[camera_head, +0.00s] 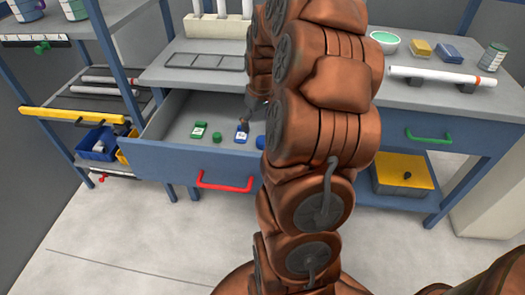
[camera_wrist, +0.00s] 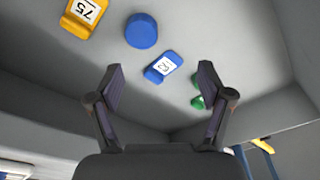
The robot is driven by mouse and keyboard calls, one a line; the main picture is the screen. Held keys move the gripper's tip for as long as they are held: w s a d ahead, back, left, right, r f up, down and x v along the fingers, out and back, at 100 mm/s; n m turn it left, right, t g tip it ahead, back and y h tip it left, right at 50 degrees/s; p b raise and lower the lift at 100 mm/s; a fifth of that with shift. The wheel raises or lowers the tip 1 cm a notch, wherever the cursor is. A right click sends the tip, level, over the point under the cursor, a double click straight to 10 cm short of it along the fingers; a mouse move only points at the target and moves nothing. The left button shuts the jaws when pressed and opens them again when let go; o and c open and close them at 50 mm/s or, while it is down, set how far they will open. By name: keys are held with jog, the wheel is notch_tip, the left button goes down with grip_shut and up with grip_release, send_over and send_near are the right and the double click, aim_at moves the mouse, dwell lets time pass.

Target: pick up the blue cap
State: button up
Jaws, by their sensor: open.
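The blue cap (camera_wrist: 141,31) is a round, plain disc on the drawer floor in the wrist view. In the head view the blue cap (camera_head: 260,142) shows only in part, at the edge of my arm. A blue numbered block (camera_wrist: 163,67) lies beside it, between the cap and my fingers in the picture. My gripper (camera_wrist: 161,70) is open and empty, its fingers spread over the drawer with the blue block showing between the tips. In the head view my gripper (camera_head: 248,118) is small, near the blue block, and partly hidden by my arm.
The open drawer (camera_head: 195,158) has a red handle (camera_head: 226,184) and walls around the parts. A green block (camera_head: 199,130) and green cap (camera_head: 217,138) lie to the left. A yellow numbered block (camera_wrist: 83,16) lies beside the blue cap. A shelf rack stands at left.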

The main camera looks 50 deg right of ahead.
aim_at(263, 140)
jog(key=shift+d+f, duration=0.85)
jog(key=shift+d, duration=0.25)
jog(key=shift+w+d+f, duration=0.1)
jog(key=shift+f, duration=1.25)
notch_tip(263, 140, down, 5)
jog(key=shift+d+b, duration=0.1)
jog(key=shift+b, duration=0.35)
jog(key=c, duration=0.9)
